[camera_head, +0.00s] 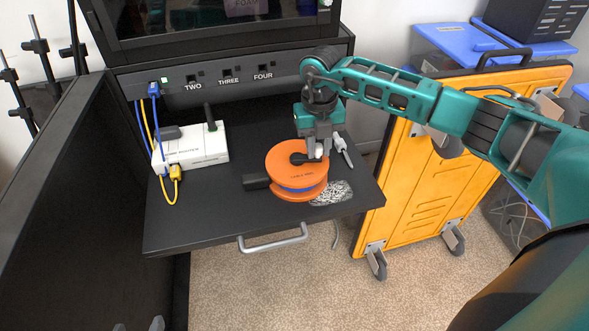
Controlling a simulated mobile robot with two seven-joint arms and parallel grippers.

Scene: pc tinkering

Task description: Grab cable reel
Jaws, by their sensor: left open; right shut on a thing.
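The cable reel (290,172) is an orange disc-shaped spool with a blue band around its side and a black crank on top. It lies flat on the black pull-out shelf (210,225). My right gripper (318,150) comes down from above and is shut on the cable reel at the pale knob by its upper right edge. The fingers hide part of the knob. My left gripper (138,325) shows only as two grey fingertips at the bottom edge, set apart and empty, well away from the reel.
A white router (195,148) with blue and yellow cables stands at the shelf's left. A small black block (256,182) is beside the reel, and a crumpled silvery piece (333,194) lies at its right. An orange wheeled cart (440,170) stands to the right.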

